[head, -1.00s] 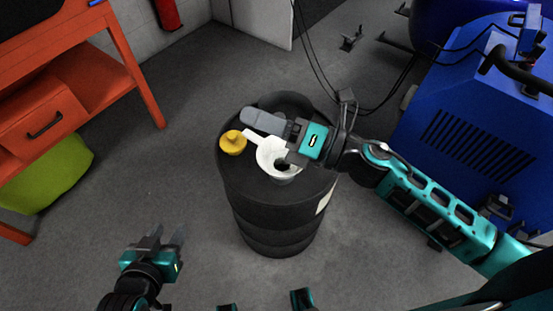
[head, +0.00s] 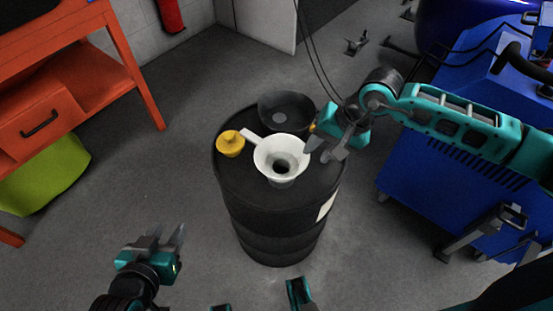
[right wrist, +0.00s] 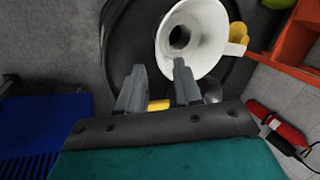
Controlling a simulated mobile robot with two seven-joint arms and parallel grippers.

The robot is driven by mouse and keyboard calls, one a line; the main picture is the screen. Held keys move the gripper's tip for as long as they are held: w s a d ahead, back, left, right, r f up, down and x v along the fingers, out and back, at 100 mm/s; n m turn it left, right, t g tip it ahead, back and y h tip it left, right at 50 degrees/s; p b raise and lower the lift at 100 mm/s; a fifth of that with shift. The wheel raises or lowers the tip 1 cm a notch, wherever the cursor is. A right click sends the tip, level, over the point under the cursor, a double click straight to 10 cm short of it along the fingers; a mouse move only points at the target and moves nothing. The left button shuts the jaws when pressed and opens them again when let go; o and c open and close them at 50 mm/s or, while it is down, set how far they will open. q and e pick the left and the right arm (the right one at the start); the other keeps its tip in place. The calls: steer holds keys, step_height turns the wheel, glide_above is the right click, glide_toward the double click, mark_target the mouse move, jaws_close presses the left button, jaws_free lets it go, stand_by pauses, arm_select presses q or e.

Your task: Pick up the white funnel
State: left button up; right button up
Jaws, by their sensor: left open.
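The white funnel (head: 268,152) stands on top of the black drum (head: 255,200), its wide mouth up and a flat tab pointing to the back left. It also shows in the right wrist view (right wrist: 205,42), at the top. My right gripper (head: 322,149) is open and empty, just right of the funnel's rim. In the right wrist view its fingers (right wrist: 160,78) are apart, and one overlaps the funnel's edge; I cannot tell whether they touch. My left gripper (head: 167,237) is open and empty, low at the left, away from the drum.
A yellow stopper-like piece (head: 231,144) sits left of the funnel on the drum. A dark round bowl (head: 286,110) is behind it. An orange workbench (head: 130,70) stands at left, a blue machine (head: 420,155) at right. Floor around the drum is mostly clear.

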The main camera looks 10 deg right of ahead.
mark_target(304, 164)
steer(key=x, duration=0.7)
steer(key=shift+s+a+f+b, duration=0.1)
steer(key=shift+a+f+b, duration=0.05)
steer(key=shift+f+b, duration=0.2)
steer(key=shift+c, duration=0.3)
jaws_close()
